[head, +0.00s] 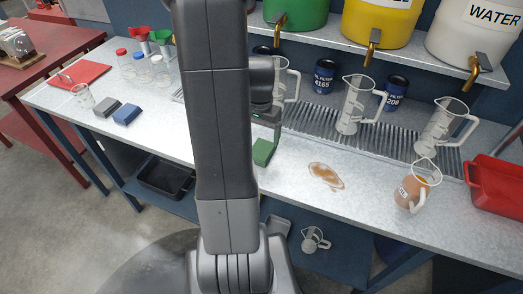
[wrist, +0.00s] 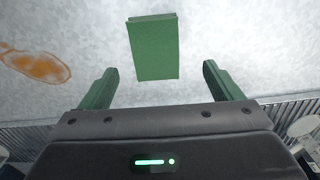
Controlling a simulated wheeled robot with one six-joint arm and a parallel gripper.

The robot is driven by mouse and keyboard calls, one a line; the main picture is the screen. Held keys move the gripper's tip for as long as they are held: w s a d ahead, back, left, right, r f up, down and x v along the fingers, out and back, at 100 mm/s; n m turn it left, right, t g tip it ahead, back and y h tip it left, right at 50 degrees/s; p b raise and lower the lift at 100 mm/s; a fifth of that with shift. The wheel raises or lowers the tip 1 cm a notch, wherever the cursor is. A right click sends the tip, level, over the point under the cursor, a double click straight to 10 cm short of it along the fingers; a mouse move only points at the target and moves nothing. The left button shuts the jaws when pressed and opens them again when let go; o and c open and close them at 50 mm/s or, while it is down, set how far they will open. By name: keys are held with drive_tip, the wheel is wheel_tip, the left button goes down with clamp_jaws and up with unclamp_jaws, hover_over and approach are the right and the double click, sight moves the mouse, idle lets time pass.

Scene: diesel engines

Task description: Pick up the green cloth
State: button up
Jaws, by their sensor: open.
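The green cloth (head: 263,153) lies on the grey metal bench, just right of my arm in the head view, and looks like a small folded block. In the wrist view the cloth (wrist: 153,50) shows whole, ahead of my fingers and roughly centred between them. My gripper (wrist: 160,67) is open, with one green finger on each side and nothing between them. In the head view my gripper (head: 274,128) is partly hidden behind my arm, close above the cloth.
An orange-brown spill (head: 325,177) lies right of the cloth. A jug of brown liquid (head: 415,188) and a red tray (head: 500,186) stand farther right. Clear jugs (head: 357,106) and blue oil filters (head: 326,78) stand behind by a slotted drain. A blue block (head: 127,114) lies left.

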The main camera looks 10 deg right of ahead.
sight(262, 148)
drive_tip(key=f, duration=0.4)
drive_tip(key=shift+s+d+f+p, duration=0.15)
drive_tip(key=shift+s+d+p, duration=0.1)
drive_tip(key=shift+p, duration=0.15)
drive_tip(key=shift+f, duration=0.6)
drive_tip(key=c, duration=1.1)
